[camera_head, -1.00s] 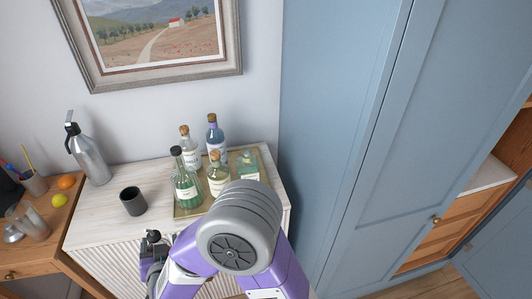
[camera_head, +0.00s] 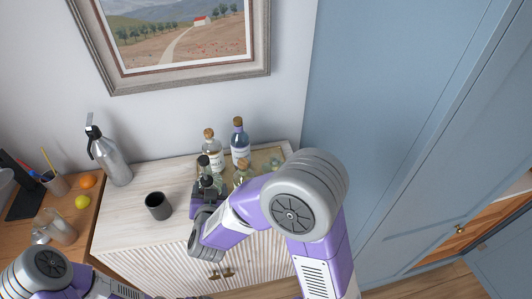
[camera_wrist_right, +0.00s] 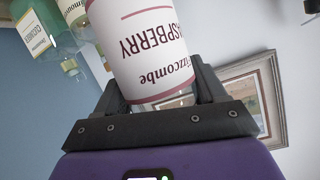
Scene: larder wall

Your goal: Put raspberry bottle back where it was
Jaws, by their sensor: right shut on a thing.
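The raspberry bottle (camera_wrist_right: 150,45) fills the top middle of the right wrist view. Its white label reads "Fizzcombe Raspberry" upside down, with clear glass below the label in the picture. My right gripper (camera_wrist_right: 155,92) is shut on it, a dark finger on each side. In the head view my right gripper (camera_head: 206,190) is at the front left of the tray (camera_head: 268,153), close to a black-capped bottle (camera_head: 203,161). I cannot make out the raspberry bottle there; my gripper and arm cover that area. My left gripper is out of view.
A blue-glass bottle (camera_head: 240,143) and a corked clear bottle (camera_head: 213,152) stand at the tray's back; another corked bottle (camera_head: 242,168) is nearer. A dark cup (camera_head: 158,206) stands left on the pale cabinet top (camera_head: 125,222). A tall blue cupboard (camera_head: 390,100) bounds the right.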

